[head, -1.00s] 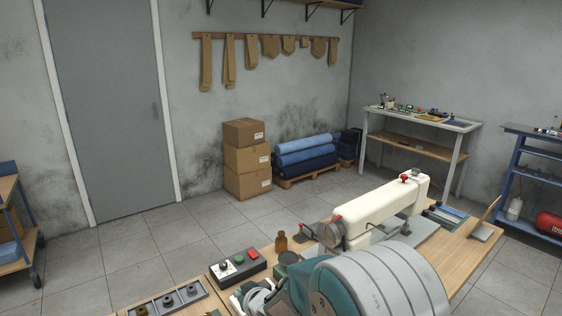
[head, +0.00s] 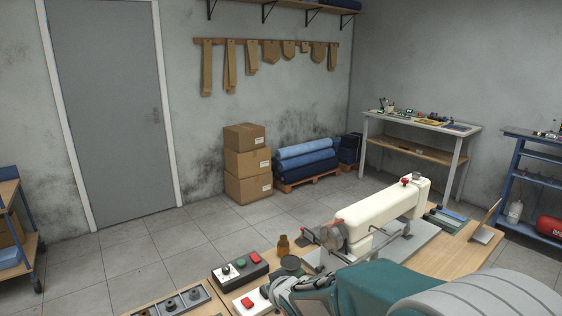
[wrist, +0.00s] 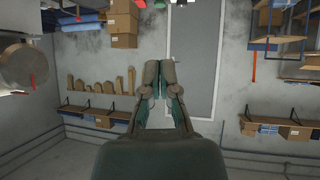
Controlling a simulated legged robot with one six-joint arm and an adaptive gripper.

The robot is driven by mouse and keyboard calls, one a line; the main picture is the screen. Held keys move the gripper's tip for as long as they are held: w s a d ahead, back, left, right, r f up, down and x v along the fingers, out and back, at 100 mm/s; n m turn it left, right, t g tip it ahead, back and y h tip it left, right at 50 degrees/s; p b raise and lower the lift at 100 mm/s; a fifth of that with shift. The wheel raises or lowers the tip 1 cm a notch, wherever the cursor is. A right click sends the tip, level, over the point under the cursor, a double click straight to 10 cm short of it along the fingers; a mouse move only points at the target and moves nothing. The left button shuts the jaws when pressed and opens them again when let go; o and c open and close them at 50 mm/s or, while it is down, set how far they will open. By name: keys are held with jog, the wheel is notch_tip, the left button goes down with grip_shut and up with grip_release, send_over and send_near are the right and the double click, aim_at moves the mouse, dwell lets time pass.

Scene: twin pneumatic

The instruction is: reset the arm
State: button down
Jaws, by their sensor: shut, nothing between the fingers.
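My gripper (wrist: 159,80) is shut and empty in the wrist view, its two fingers close together against a grey door and wall. In the head view my gripper (head: 276,289) shows at the bottom, low over the front of the wooden bench (head: 445,252). It lies beside a white box with a red button (head: 248,302). My teal and pale arm covers the bench's front right part. The wrist view looks upside down, with floor things at its top.
A cream sewing machine (head: 385,213) stands on the bench behind my arm. A control box (head: 240,268), a brown bottle (head: 283,245) and a parts tray (head: 172,303) are near my gripper. Cartons (head: 248,163) stand by the far wall. The floor beyond the bench is open.

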jog(key=s+d+r+m+g+h, duration=0.1)
jog(key=s+d+r+m+h, duration=0.2)
jog(key=s+d+r, duration=0.65)
jog(key=s+d+g, duration=0.1)
jog(key=s+d, duration=0.1)
jog(key=s, duration=0.4)
jog(key=s+d+m+g, duration=0.1)
jog(key=s+d, duration=0.2)
jog(key=s, duration=0.3)
jog(key=s+d+m+g+h, duration=0.1)
jog(key=s+d, duration=0.2)
jog(key=s, duration=0.3)
jog(key=shift+s+d, duration=0.15)
jog(key=shift+s, duration=0.2)
